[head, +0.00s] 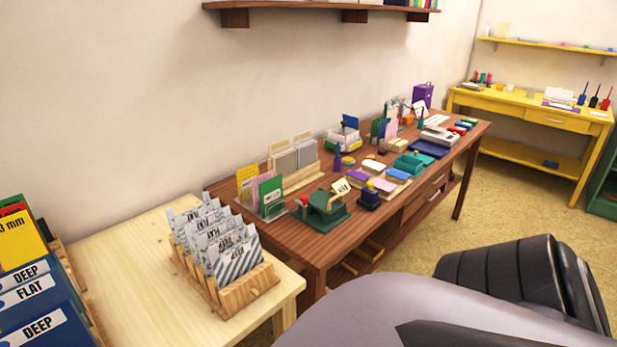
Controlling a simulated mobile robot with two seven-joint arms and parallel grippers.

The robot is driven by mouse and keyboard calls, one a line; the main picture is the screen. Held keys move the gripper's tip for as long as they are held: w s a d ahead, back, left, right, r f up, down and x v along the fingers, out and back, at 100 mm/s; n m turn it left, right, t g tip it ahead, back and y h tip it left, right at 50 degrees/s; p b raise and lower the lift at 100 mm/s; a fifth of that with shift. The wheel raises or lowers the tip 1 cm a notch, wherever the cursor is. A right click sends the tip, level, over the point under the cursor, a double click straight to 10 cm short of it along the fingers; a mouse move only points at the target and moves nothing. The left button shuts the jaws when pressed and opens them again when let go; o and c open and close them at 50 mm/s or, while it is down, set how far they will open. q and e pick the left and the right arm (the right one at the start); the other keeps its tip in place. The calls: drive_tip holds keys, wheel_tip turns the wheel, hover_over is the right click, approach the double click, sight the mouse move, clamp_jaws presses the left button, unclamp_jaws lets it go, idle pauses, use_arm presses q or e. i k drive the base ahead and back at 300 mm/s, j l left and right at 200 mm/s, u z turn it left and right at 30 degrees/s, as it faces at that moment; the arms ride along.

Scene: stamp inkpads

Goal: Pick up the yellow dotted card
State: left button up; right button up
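A yellow card (247,173) stands upright at the near left end of the brown desk, in a small rack with other cards. Its dots are too small to make out clearly from here. A pink-and-pale patterned card (246,190) and a green-framed card (270,193) stand in front of it and hide its lower part. Neither of my grippers is in view; only grey and black parts of my own body show at the bottom right.
The brown desk (318,247) also holds a green stamp device (322,209), a wooden rack of grey cards (295,160) and several inkpads. A pale wooden table (110,262) with a rack of striped cards (236,263) stands nearer. Open floor (420,240) lies right of the desk.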

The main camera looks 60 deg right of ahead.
sight(244, 175)
drive_tip(key=z, duration=1.3)
